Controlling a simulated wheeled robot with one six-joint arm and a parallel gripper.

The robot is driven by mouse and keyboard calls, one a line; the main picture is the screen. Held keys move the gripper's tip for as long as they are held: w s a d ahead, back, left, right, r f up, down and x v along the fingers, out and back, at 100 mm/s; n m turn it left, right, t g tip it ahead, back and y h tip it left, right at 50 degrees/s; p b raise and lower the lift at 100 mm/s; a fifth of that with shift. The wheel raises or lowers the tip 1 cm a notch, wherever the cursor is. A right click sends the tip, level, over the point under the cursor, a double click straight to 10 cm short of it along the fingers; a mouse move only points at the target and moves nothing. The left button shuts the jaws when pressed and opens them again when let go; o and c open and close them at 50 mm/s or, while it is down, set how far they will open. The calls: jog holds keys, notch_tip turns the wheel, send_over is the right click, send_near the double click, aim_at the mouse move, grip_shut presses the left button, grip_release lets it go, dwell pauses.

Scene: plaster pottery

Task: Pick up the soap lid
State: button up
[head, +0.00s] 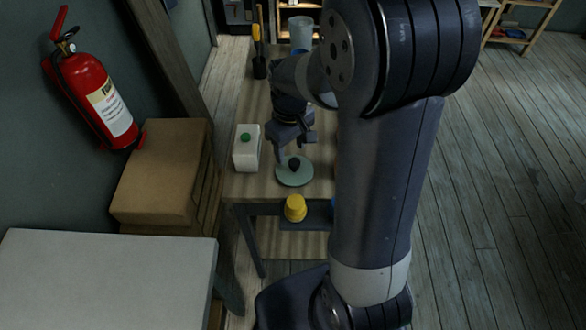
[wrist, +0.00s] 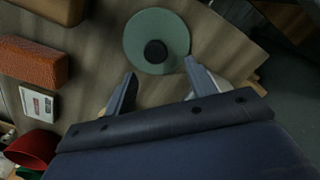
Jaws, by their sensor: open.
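A flat, round, pale green disc with a dark knob at its centre, which looks like the soap lid (head: 294,178), lies on the wooden table near its front edge. It also shows in the wrist view (wrist: 140,32), just beyond my fingertips. My gripper (wrist: 160,70) is open and empty, with its two fingers apart and the knob roughly in line with the gap between them. In the head view, my gripper (head: 282,150) is just left of and behind the knob, partly hidden by my wrist.
A white container with a green top (head: 246,150) stands left of the disc. A yellow object (head: 295,208) sits lower, by the front edge. The wrist view shows an orange-brown block (wrist: 28,62), a white booklet (wrist: 38,103) and a red bowl (wrist: 36,143) at left.

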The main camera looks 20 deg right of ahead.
aim_at(294, 162)
jog(key=f, duration=0.3)
jog(key=s+f, duration=0.1)
jog(key=shift+d+f, duration=0.15)
jog(key=shift+d, duration=0.2)
jog(key=shift+f, duration=0.55)
jog(key=shift+c, duration=0.4)
jog(key=c, duration=1)
jog(key=shift+o, duration=0.2)
